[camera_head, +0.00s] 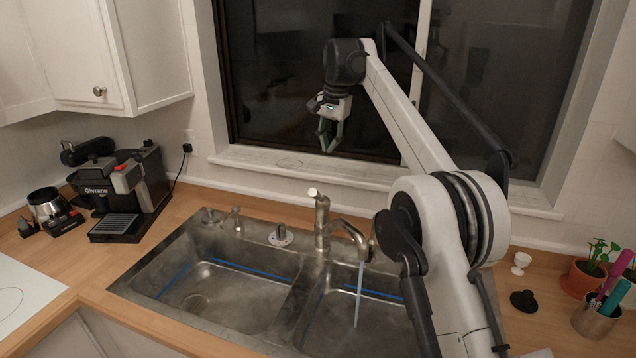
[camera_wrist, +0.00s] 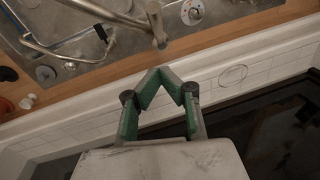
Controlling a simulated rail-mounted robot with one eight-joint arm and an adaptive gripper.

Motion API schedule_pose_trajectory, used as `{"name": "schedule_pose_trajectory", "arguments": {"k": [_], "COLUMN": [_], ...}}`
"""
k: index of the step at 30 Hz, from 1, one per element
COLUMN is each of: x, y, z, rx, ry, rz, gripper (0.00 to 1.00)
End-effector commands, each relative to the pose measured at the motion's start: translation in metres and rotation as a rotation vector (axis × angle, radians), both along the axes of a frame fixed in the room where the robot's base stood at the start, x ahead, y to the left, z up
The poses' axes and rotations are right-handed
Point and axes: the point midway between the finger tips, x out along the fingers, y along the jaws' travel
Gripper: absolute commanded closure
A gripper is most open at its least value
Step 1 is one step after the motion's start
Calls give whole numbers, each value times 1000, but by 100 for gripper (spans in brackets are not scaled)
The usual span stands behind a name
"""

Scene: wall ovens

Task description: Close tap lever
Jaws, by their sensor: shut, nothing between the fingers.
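The metal tap (camera_head: 322,228) stands upright behind the double sink, its spout over the right basin. A thin stream of water (camera_head: 358,295) runs from the spout. The tap lever (camera_head: 314,192) is a short piece with a pale end at the top of the tap. In the wrist view the lever end (camera_wrist: 160,42) shows just beyond my fingertips, with a gap in the picture. My gripper (camera_head: 329,148) is shut and empty, raised above and behind the tap in front of the dark window. Its green-lined fingers (camera_wrist: 158,70) meet in the wrist view.
The sill (camera_head: 290,165) and dark window lie close behind my gripper. The sink (camera_head: 225,290) spans the front. A coffee machine (camera_head: 128,190) stands left. A plant pot (camera_head: 583,277), white egg cup (camera_head: 521,262) and pen cup (camera_head: 594,318) stand right. The air above the left basin is clear.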

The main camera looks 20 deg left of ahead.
Motion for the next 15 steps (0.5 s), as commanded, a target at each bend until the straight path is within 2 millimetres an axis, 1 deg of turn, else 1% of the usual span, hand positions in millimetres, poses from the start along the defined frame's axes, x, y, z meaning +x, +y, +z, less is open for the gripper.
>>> {"name": "schedule_pose_trajectory", "arguments": {"k": [1, 11, 15], "x": [0, 4, 6], "y": [1, 8, 11], "z": [-7, -56, -79], "rx": [0, 0, 0], "ry": [0, 0, 0], "rz": [0, 1, 1], "gripper": [100, 100, 100]}}
